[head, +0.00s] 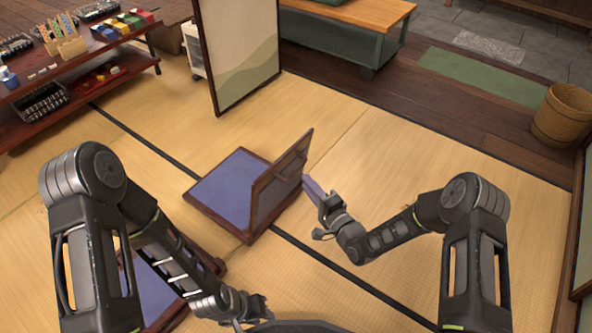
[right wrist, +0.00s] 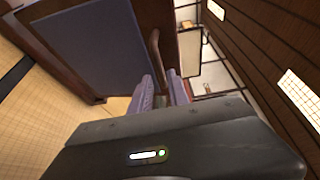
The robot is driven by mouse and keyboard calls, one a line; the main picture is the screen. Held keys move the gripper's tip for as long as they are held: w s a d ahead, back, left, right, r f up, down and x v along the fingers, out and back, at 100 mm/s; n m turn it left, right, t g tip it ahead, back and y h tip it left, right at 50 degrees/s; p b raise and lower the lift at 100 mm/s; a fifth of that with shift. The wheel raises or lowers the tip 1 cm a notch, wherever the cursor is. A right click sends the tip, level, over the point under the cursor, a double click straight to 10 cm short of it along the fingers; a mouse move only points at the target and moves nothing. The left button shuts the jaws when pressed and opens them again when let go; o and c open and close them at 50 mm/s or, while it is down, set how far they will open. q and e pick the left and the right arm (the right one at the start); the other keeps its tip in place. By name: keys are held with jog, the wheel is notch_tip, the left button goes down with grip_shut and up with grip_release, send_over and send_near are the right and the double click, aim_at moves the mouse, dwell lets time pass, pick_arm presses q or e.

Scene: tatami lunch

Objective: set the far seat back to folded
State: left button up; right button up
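The far seat (head: 226,187) is a low floor chair with a purple cushion and brown wooden frame on the tatami. Its seat back (head: 273,193) stands raised at the cushion's right side, with a slot near the top. My right gripper (head: 311,187) is just right of the seat back. In the right wrist view my right gripper (right wrist: 166,92) has its lavender fingers apart. A curved brown bar (right wrist: 156,52) reaches down toward the gap between them; contact is not clear. My left gripper (head: 262,308) is low at the front, its fingers too small to judge.
A near seat (head: 152,292) lies partly behind my left arm. A folding screen (head: 238,60) stands behind the far seat. A low red table (head: 95,84) with goods is at the left, a bench (head: 370,15) at the back, a basket (head: 563,115) at the right.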

aim_at(296, 168)
jog(key=b+x, duration=0.3)
jog(key=x, duration=0.4)
jog(key=shift+w+a, duration=0.2)
jog(key=shift+w, duration=0.15)
grip_shut()
dwell(1.1)
